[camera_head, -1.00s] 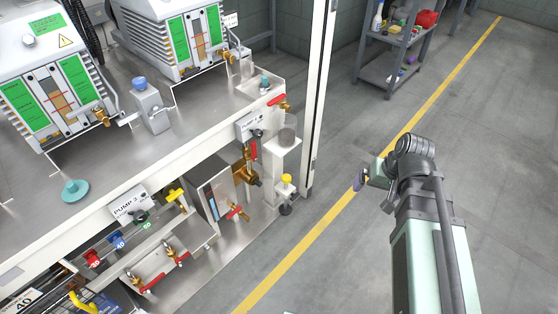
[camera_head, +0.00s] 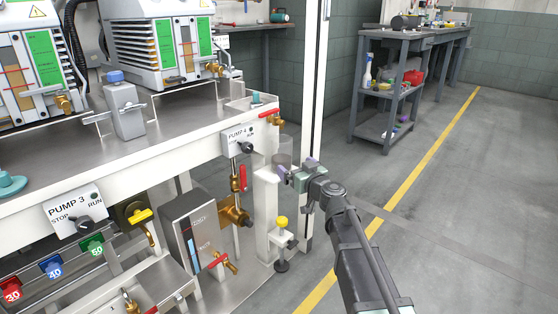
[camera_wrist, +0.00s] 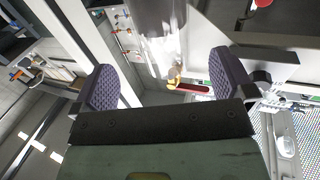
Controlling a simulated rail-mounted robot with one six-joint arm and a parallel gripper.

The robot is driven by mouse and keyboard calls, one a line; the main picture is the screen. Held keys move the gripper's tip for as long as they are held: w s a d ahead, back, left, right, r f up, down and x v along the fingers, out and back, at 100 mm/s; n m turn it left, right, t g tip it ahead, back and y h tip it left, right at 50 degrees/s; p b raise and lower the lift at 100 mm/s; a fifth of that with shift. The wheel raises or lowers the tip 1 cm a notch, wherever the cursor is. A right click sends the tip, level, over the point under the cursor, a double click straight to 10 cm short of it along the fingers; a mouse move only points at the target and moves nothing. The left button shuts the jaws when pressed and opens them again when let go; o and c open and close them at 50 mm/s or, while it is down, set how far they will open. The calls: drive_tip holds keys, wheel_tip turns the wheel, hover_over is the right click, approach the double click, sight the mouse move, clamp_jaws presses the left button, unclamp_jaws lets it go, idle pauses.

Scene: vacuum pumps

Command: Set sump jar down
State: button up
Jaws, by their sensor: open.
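The sump jar (camera_head: 281,154), a clear cylinder, stands upright on a white bracket (camera_head: 265,188) at the right end of the pump frame. My gripper (camera_head: 297,167) is open beside the jar, on its right, with its purple pads showing. In the wrist view, the jar (camera_wrist: 160,30) shows as a shiny cylinder just beyond the fingertips and roughly between them. Both pads of my gripper (camera_wrist: 165,80) are apart from it. The head view does not clearly show the gap between pads and jar.
A white upright post (camera_head: 311,120) stands close behind my gripper. A yellow-topped valve (camera_head: 281,232) sits below it. The floor on the right is clear up to the grey shelf (camera_head: 382,100).

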sight(281, 154)
drive_tip(key=x, duration=0.9)
drive_tip(key=shift+f, duration=0.1)
drive_tip(key=c, duration=1.2)
drive_tip(key=shift+r+p, duration=0.35)
drive_tip(key=shift+r, duration=0.05)
drive_tip(key=v, duration=1.2)
drive_tip(key=r+v, duration=0.1)
drive_tip(key=v, duration=0.5)
drive_tip(key=shift+a+p, duration=0.1)
drive_tip(key=shift+p, duration=0.25)
